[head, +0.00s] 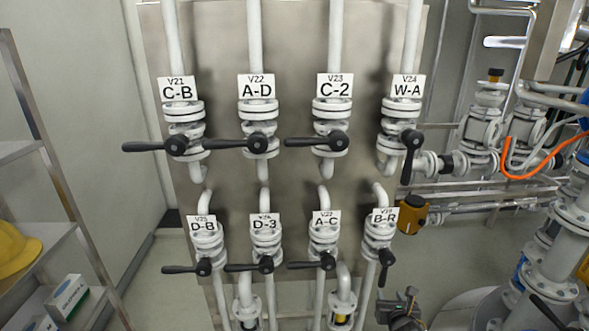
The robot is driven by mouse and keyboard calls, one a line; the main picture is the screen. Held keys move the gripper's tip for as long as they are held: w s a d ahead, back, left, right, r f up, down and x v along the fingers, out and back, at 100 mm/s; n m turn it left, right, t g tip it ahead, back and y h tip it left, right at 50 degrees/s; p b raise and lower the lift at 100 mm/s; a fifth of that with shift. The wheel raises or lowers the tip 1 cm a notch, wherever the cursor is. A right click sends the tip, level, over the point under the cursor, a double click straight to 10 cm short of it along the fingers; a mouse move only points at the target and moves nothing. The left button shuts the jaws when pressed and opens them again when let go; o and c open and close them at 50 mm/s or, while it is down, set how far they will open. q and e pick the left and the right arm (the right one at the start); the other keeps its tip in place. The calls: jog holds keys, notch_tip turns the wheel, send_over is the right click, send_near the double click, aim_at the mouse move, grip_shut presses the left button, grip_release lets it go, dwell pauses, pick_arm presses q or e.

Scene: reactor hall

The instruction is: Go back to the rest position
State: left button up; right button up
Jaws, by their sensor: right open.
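My right gripper (400,300) shows at the bottom of the head view, right of centre. It is dark, open, and nothing shows between its fingers. It is below the black handle of the valve labelled B-R (387,266), with a visible gap between them in the picture. My left gripper is not in view.
A metal panel (300,190) carries two rows of labelled valves. The W-A (411,150) and B-R handles point down; the others point left. Shelves with a yellow helmet (18,250) stand at left. Pipes and flanges (560,245) crowd the right.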

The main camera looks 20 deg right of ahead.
notch_tip(320, 180, down, 12)
jog(key=d+m+y, duration=0.1)
jog(key=d+m, duration=0.1)
jog(key=m, duration=1)
jog(key=s+a+f+m+g+y, duration=0.1)
jog(key=s+f+m+g, duration=0.1)
jog(key=s+f+m, duration=0.45)
jog(key=s+a+f+m+g+y, duration=0.15)
jog(key=s+f, duration=0.25)
jog(key=f, duration=0.6)
jog(key=s+a+f+m+g+y, duration=0.1)
jog(key=s+a+f+m+g, duration=0.15)
jog(key=s+a+f, duration=0.4)
jog(key=s+a+f+m+g+y, duration=0.1)
jog(key=s+a+f+m+g, duration=0.2)
jog(key=s, duration=0.6)
jog(key=s+a+f+m, duration=0.1)
jog(key=s+a+f, duration=0.1)
jog(key=s+a, duration=0.4)
jog(key=s+a+f+m+g+y, duration=0.1)
jog(key=s+a+f, duration=0.2)
jog(key=s+a, duration=0.3)
jog(key=s, duration=0.3)
jog(key=shift+f+g, duration=0.3)
